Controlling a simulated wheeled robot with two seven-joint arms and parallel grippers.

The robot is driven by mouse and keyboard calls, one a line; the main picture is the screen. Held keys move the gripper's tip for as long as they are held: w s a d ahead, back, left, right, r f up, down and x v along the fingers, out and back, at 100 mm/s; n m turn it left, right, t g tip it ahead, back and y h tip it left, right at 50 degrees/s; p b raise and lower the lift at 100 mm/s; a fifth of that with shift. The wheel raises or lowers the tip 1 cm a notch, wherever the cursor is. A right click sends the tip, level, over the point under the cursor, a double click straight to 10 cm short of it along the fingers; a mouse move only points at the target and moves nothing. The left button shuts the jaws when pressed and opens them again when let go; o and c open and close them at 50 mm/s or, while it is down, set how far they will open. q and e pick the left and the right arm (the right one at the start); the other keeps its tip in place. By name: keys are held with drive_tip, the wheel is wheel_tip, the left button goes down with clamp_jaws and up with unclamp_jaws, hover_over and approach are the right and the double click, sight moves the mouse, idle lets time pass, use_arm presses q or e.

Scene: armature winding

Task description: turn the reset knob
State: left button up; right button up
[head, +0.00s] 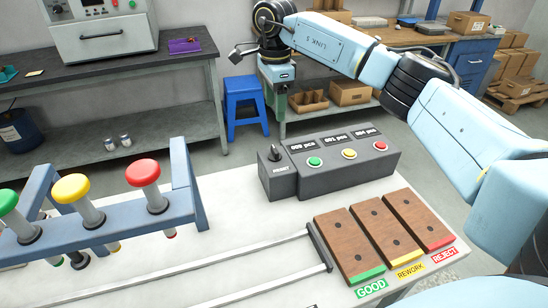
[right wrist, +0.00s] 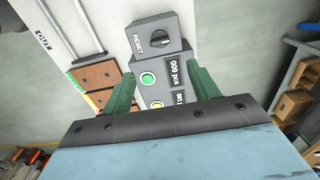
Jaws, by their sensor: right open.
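The reset knob (head: 274,153) is a small black knob on top of the grey box marked RESET (head: 281,178), at the left end of the counter console (head: 345,160). In the right wrist view the knob (right wrist: 160,38) shows as a round dial with a pale mark. My right gripper (head: 279,88) hangs beyond the console in the head view. In the right wrist view its green fingers (right wrist: 163,82) are apart with nothing held between them. The knob lies past the fingertips, apart from them. My left gripper is out of view.
The console has a green, a yellow and a red button. Wooden trays (head: 368,243) marked GOOD, REWORK and REJECT lie in front. A blue rack (head: 95,232) with coloured-topped pieces stands left. The white table (head: 235,215) is clear between rack and console.

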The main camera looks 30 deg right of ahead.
sight(275, 149)
wheel_tip(275, 149, down, 12)
drive_tip(key=shift+f+b, duration=0.2)
drive_tip(key=shift+b, duration=0.2)
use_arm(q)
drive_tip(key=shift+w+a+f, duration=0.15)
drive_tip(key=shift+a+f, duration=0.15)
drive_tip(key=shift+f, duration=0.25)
use_arm(e)
drive_tip(key=shift+f, duration=0.5)
drive_tip(key=c, duration=1)
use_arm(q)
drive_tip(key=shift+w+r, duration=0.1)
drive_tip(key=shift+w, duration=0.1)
